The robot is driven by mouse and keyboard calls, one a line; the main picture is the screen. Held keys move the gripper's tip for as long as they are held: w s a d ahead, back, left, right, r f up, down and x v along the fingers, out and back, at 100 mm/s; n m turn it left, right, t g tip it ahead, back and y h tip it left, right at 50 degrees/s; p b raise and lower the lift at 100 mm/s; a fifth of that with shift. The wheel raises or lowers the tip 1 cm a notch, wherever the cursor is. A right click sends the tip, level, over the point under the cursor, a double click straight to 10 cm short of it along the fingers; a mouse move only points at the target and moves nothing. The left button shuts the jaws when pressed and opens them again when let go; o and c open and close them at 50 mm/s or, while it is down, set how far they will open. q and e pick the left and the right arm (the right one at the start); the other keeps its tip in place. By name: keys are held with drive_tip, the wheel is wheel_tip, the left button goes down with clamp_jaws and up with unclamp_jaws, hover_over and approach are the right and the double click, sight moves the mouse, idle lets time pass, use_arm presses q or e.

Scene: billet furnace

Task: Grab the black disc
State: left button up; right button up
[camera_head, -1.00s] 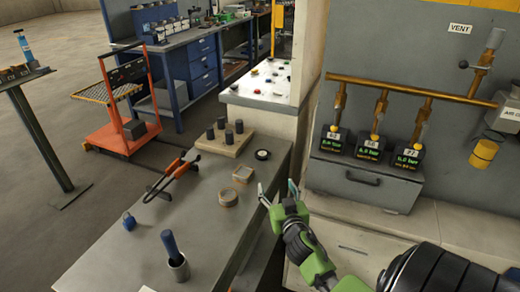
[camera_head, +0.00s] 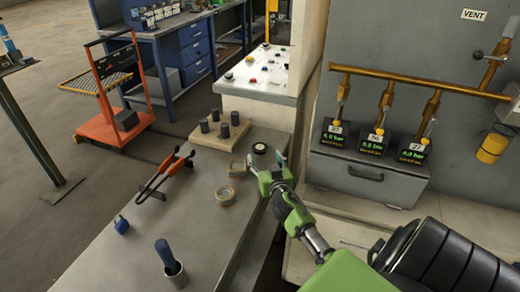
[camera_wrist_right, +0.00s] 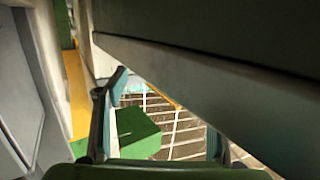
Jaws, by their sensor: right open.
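The black disc (camera_head: 259,149) lies on the grey metal bench (camera_head: 200,195), near its back right edge. It is round and dark with a pale centre. My right gripper (camera_head: 267,163) is green with teal fingertips and is open and empty. In the head view its fingertips appear just in front of the disc and beside it; I cannot tell the height gap. In the right wrist view the two fingers (camera_wrist_right: 165,112) stand apart with nothing between them, and I cannot make out the disc there. My left gripper is not in view.
A wooden block with dark cylinders (camera_head: 222,135) stands left of the disc. A wall with gauges (camera_head: 370,137) is at right.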

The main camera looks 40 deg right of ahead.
sight(260, 147)
drive_tip(key=shift+x, duration=2.75)
drive_tip(key=shift+r, duration=0.1)
drive_tip(key=c, duration=1.5)
